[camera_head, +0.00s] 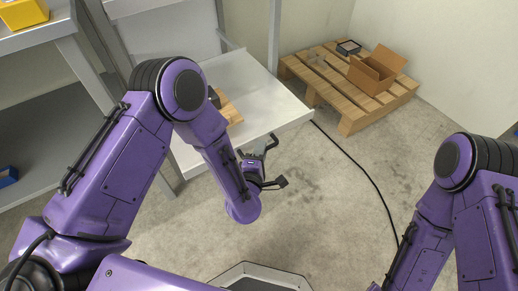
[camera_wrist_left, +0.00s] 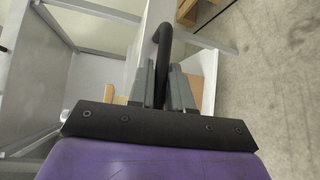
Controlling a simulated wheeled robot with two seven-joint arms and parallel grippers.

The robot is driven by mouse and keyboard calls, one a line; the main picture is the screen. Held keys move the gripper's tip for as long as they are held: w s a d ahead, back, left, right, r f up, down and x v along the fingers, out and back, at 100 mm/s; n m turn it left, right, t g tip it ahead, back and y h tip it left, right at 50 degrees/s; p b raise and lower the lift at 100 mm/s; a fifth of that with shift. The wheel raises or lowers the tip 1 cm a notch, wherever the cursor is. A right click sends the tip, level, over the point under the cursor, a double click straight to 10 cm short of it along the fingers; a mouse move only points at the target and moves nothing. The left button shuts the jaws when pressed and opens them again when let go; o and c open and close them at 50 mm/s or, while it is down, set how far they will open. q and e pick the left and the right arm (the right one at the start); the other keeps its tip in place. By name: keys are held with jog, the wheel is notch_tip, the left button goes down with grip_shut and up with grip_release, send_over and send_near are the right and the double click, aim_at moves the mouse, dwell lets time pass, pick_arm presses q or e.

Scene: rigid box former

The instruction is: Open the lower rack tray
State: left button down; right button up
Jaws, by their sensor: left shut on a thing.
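The lower rack tray (camera_head: 262,100) is a white flat tray at the centre of the head view, extending out from between the grey rack posts. A wooden block and a small dark thing lie on it, partly hidden by my left arm. My left gripper (camera_head: 266,168) is at the tray's front edge. In the left wrist view its fingers (camera_wrist_left: 163,88) are shut on a black bar handle (camera_wrist_left: 163,40). My right arm comes in at the right, but its gripper is outside the view.
A wooden pallet (camera_head: 342,121) with an open cardboard box (camera_head: 372,76) and a small dark box (camera_head: 348,47) stands behind right. A black cable (camera_head: 360,170) lies on the floor. A grey shelf with a yellow bin (camera_head: 22,13) is at left. Floor before the tray is clear.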

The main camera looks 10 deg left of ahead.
pick_arm(q)
jog(key=c, duration=1.2)
grip_release()
jog(key=shift+o, duration=0.2)
jog(key=s+r+p, duration=0.1)
jog(key=s, duration=0.9)
jog(key=shift+s+r+p, duration=0.2)
jog(key=shift+p, duration=0.1)
